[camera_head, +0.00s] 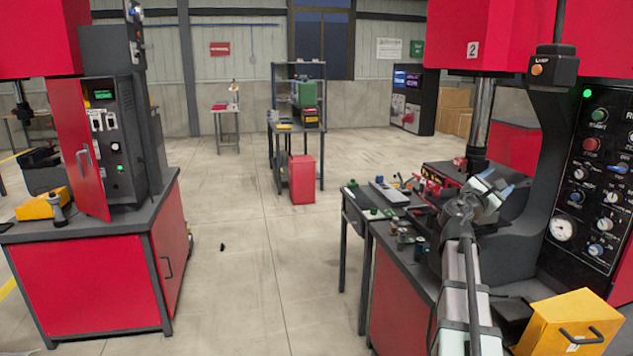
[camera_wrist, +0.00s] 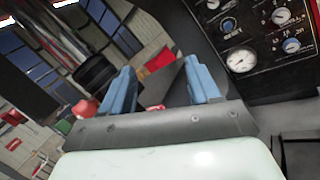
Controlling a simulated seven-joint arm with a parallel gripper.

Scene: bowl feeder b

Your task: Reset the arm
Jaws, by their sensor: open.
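My gripper (camera_head: 492,185) is raised at the right of the head view, above the workbench and in front of the red press. Its blue fingers are apart, with nothing between them. They also show in the wrist view (camera_wrist: 161,84), spread wide and empty. My arm reaches up to it from the lower right. In the wrist view the picture is tilted, and a dark panel with dials stands right of the fingers.
The workbench (camera_head: 412,255) carries several small parts and a grey tray (camera_head: 389,191). The control panel (camera_head: 597,180) stands close on the right, with a yellow box (camera_head: 568,322) below it. A red cabinet (camera_head: 90,285) stands left; the floor between is mostly clear.

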